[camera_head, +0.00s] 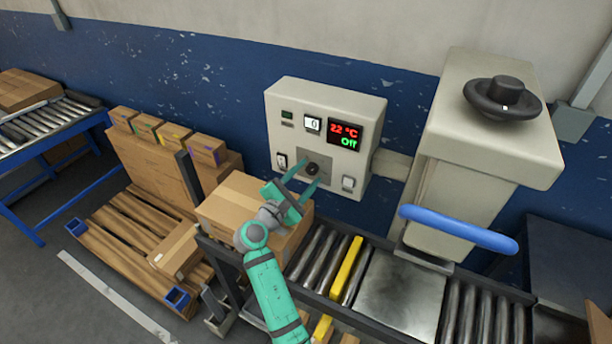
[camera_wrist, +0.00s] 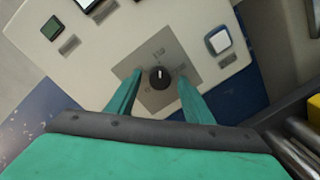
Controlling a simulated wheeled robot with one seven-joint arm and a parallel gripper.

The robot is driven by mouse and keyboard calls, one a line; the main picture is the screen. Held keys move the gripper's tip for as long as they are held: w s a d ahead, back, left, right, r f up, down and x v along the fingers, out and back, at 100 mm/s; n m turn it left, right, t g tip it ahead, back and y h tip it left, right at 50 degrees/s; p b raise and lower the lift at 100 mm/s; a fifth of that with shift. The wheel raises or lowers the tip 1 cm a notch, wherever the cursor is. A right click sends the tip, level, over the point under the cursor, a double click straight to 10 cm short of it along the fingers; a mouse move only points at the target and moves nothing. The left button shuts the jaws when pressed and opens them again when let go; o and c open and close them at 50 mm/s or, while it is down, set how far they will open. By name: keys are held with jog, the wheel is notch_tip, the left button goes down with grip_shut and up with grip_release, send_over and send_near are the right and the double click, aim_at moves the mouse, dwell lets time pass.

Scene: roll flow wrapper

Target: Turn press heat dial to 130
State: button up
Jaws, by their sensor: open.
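The heat dial is a small dark round knob (camera_head: 312,168) on a grey plate, low on the front of the beige control box (camera_head: 290,98). In the wrist view the knob (camera_wrist: 159,77) sits on its tilted plate, with a pale pointer mark; the lettering around it is too small to read. The display (camera_head: 345,134) shows 22 °C in red and Off in green. My gripper (camera_head: 306,178) is open, its teal fingers on either side of the knob. In the wrist view the fingers (camera_wrist: 159,84) stand apart from the knob, with gaps on both sides.
A white switch (camera_head: 348,183) is right of the knob and another switch (camera_head: 281,160) is left. A small counter (camera_head: 312,124) reads 0. A cardboard box (camera_head: 232,208) and the roller conveyor (camera_head: 312,250) lie below. The press with blue handle (camera_head: 458,229) stands at right.

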jog(key=c, duration=1)
jog(key=shift+c, duration=0.2)
jog(key=shift+m, duration=0.3)
jog(key=m, duration=0.6)
jog(key=shift+d+y, duration=0.1)
jog(key=shift+y, duration=0.2)
jog(key=m, duration=0.4)
jog(key=shift+d+m+y, duration=0.1)
jog(key=shift+m+y, duration=0.2)
jog(key=shift+m, duration=1.1)
